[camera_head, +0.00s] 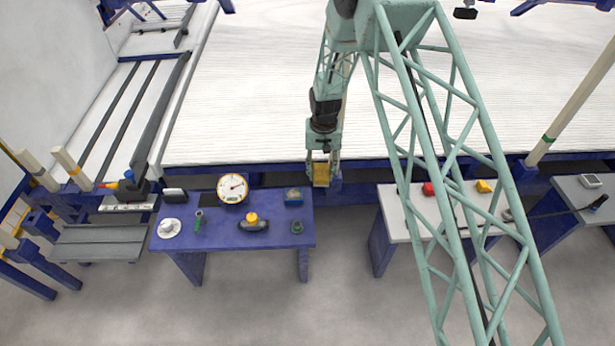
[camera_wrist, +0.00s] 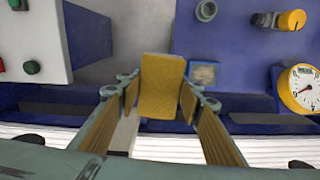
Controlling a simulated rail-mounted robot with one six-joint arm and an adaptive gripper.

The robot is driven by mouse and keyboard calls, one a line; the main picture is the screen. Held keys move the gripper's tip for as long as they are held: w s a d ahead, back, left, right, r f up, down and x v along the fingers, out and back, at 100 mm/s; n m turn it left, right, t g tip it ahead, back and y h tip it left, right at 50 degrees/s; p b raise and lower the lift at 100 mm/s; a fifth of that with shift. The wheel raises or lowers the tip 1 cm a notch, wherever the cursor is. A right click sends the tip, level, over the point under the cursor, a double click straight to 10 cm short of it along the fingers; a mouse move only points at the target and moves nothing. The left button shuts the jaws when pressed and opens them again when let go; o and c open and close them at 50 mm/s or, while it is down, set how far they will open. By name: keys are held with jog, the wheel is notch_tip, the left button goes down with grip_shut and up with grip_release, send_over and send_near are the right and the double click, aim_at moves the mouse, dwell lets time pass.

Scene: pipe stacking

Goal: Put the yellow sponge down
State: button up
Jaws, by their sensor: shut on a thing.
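The yellow sponge (camera_head: 321,176) is a small yellow block between the fingers of my gripper (camera_head: 322,160) in the head view. In the wrist view the sponge (camera_wrist: 162,86) stands out beyond the fingertips of my gripper (camera_wrist: 160,92), whose two jaws have yellow-brown inner pads on either side of it. My gripper is shut on the sponge. It holds it near the blue edge of the large white bed, to the right of the blue table (camera_head: 275,236). The head view does not clearly show the sponge's height.
The blue table holds a yellow dial gauge (camera_head: 232,188), a blue box (camera_head: 293,196), a dark tool with a yellow knob (camera_head: 253,222) and a white cup on a saucer (camera_head: 169,228). A white table (camera_head: 396,208) stands to the right. A floor gap separates the tables.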

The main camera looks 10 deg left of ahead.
jog(key=s+d+r, duration=0.3)
jog(key=d+r, duration=0.2)
jog(key=d, duration=0.7)
jog(key=s+d+r+m, duration=0.1)
jog(key=s+d+r, duration=0.2)
jog(key=d, duration=0.9)
jog(key=s+d+r+m, duration=0.1)
jog(key=s+d+r, duration=0.2)
jog(key=d, duration=0.9)
notch_tip(320, 180, up, 4)
jog(key=shift+s+f, duration=0.15)
jog(key=shift+s, duration=0.15)
jog(key=shift+d, duration=0.2)
